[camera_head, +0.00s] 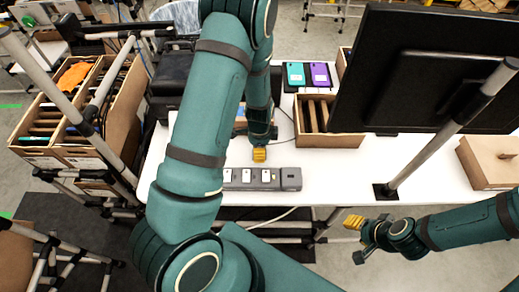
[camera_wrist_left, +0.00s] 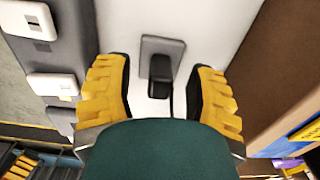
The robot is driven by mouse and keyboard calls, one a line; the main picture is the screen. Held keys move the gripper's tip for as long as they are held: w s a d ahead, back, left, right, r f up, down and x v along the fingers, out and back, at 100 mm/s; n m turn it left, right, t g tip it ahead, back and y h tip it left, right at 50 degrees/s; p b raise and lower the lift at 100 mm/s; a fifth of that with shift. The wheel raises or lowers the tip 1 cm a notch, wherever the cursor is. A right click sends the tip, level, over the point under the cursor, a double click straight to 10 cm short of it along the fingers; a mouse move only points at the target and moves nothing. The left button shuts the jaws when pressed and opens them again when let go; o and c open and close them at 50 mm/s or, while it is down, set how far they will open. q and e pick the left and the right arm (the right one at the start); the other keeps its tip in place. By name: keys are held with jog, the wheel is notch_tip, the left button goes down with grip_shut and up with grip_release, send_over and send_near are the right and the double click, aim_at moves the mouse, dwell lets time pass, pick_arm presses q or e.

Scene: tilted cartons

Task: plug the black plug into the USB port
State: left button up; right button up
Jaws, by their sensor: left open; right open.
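The black plug (camera_wrist_left: 160,68) with its dark cable lies on the white table in the left wrist view, a grey rectangular plate at its far end. My left gripper (camera_wrist_left: 162,88) is open, with one yellow finger on each side of the plug and gaps between. In the head view my left gripper (camera_head: 259,154) is just behind the grey socket strip (camera_head: 291,179); the plug cannot be made out there. The strip (camera_wrist_left: 75,40) bears several white socket modules; a slotted one (camera_wrist_left: 40,28) may be the USB port. My right gripper (camera_head: 356,240) is open and empty, off the table's front edge.
A brown divided box (camera_head: 318,140) stands behind and right of the strip, with two phones (camera_head: 307,74) beyond. A black monitor (camera_head: 425,70) and a metal post (camera_head: 440,140) stand to the right. A cardboard box (camera_head: 490,163) sits at the right. The front middle table is clear.

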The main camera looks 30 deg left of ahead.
pick_arm(q)
jog(key=shift+f, duration=0.45)
grip_shut()
notch_tip(320, 180, up, 10)
jog(key=shift+r+p, duration=0.1)
jog(key=shift+p, duration=0.4)
dwell(0.4)
